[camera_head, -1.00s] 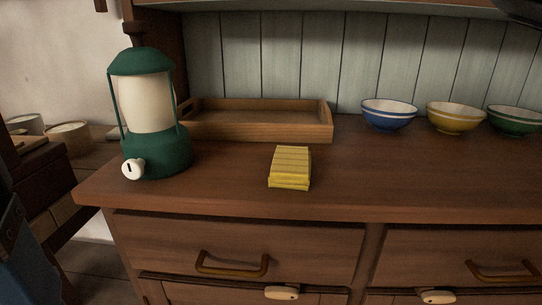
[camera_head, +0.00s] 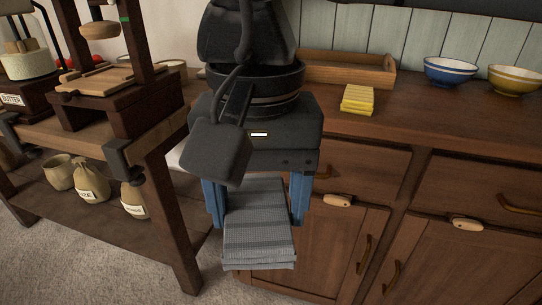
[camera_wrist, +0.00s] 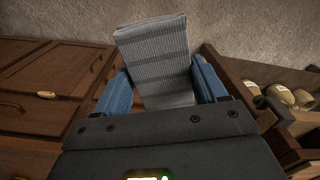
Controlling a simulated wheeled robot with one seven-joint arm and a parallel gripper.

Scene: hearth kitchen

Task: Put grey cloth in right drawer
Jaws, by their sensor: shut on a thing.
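The grey cloth (camera_head: 258,228), a folded ribbed bundle with stripes, hangs between the blue fingers of my gripper (camera_head: 257,203) in the head view. My gripper is shut on it, in front of the left part of the cabinet and below the counter top. In the wrist view the grey cloth (camera_wrist: 155,55) extends out from between the blue fingers of my gripper (camera_wrist: 162,88). The right drawer (camera_head: 475,186) is closed in the head view, with a curved handle at the right edge. The left drawer (camera_head: 378,168) is also closed and partly hidden by my arm.
A folded yellow cloth (camera_head: 357,100), a wooden tray (camera_head: 345,72), a blue bowl (camera_head: 450,71) and a yellow bowl (camera_head: 515,80) stand on the counter. Cupboard doors (camera_head: 440,250) below are closed. A wooden shelf unit (camera_head: 165,205) with jars and sacks stands at the left.

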